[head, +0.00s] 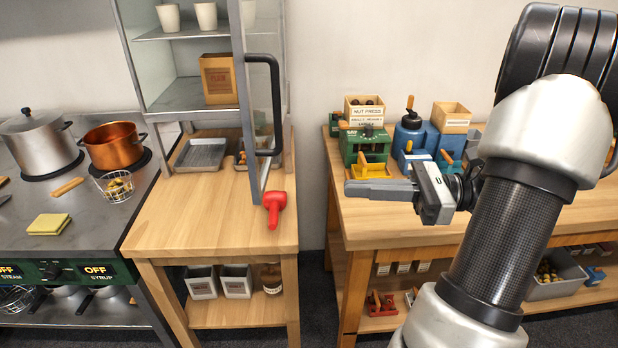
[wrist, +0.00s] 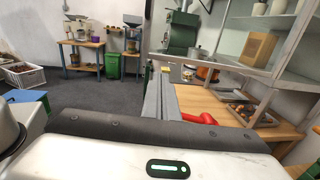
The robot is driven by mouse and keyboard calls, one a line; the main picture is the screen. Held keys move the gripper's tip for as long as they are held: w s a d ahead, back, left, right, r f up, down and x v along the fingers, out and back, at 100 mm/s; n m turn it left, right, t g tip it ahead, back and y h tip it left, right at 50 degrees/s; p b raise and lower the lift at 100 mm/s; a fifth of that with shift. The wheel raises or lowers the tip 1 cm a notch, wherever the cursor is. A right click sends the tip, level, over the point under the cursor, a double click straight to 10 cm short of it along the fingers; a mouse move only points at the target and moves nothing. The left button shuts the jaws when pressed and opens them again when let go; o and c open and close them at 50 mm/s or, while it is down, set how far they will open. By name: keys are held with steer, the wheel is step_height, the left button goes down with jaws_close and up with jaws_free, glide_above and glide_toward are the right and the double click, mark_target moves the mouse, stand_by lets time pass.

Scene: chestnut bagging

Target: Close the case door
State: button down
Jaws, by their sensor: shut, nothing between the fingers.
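The case (head: 140,60) is a pale cabinet with shelves on the wooden table, left of centre in the head view. Its door (head: 243,110), a grey-framed glass panel, stands open, swung out toward me and seen nearly edge-on. A black bar handle (head: 276,105) is on the door's right face. My gripper (head: 352,188) is shut and empty, to the right of the door and apart from it, its fingers pointing left. In the wrist view the shut fingers (wrist: 160,95) show beside the case's shelves (wrist: 285,50); which frame bars there belong to the door is hard to tell.
A red-handled tool (head: 275,207) lies below the door. A paper bag box (head: 218,78) and white cups (head: 206,15) stand inside the case. The right workbench (head: 400,235) carries a green nut press (head: 366,145) behind my gripper. A stove with pots (head: 37,140) is at left.

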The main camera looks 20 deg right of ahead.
mark_target(265, 186)
steer(key=b+x, duration=0.1)
steer(key=x, duration=1.2)
steer(key=shift+a+b, duration=0.35)
steer(key=shift+a, duration=0.05)
steer(key=shift+w+a, duration=0.1)
steer(key=shift+a, duration=0.05)
